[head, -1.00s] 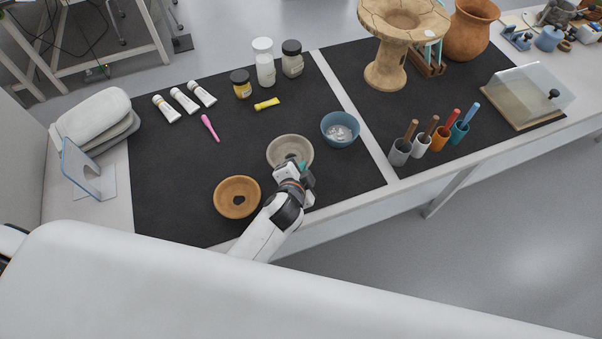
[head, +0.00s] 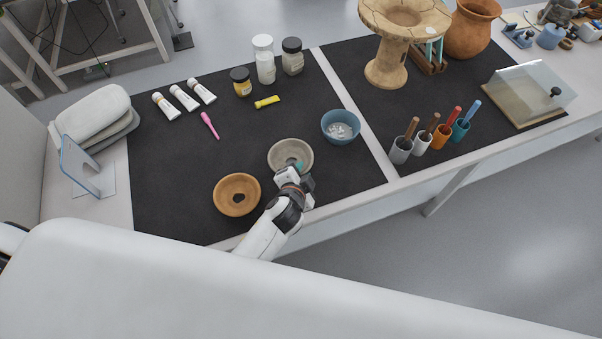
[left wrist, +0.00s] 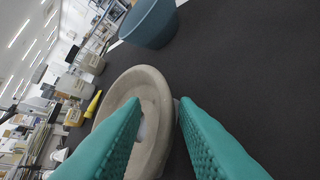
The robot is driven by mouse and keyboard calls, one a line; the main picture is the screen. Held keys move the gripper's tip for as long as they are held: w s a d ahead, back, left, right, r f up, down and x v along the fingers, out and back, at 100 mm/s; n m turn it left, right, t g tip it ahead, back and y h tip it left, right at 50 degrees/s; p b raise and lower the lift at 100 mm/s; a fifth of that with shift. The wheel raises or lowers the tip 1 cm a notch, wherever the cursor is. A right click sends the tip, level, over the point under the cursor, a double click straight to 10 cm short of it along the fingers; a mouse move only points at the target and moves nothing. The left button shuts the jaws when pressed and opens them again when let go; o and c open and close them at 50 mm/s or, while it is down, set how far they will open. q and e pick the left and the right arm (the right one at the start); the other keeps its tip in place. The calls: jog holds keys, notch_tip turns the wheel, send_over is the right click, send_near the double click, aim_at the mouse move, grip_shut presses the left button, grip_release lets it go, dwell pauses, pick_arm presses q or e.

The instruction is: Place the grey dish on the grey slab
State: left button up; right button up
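The grey dish (head: 279,149) is a shallow round bowl on the black mat, near the front edge of the table. My left gripper (head: 297,165) is at its near right rim. In the left wrist view its teal fingers (left wrist: 161,101) stand apart, one over the inside of the dish (left wrist: 117,90) and one just outside the rim. I see a gap between them, so no firm grip shows. A stack at the far left includes a flat grey slab (head: 117,138) under a paler, rounded piece. My right gripper is not in view.
A blue bowl (head: 334,136) with white pieces is to the right. The mat's left middle is clear.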

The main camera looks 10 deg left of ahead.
pick_arm(q)
jog(key=v, duration=1.2)
dwell(0.3)
